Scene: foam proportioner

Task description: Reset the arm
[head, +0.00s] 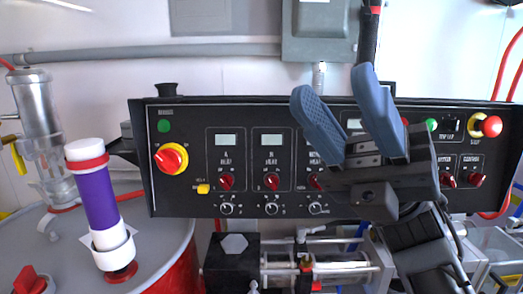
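My gripper (341,108) stands in front of the right half of the black control panel (220,113). Its two blue-grey fingers point up and are spread apart, with nothing between them. My dark arm rises from the lower right and hides part of the panel's middle and right side. I cannot tell how far the fingers are from the panel face.
A purple and white cylinder (99,203) stands on a drum (60,245) at left, near a metal pump (38,125). A red-and-yellow knob (171,159) and a red button (491,126) stick out from the panel. Below is a pump assembly (325,262). A grey box (318,38) is above.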

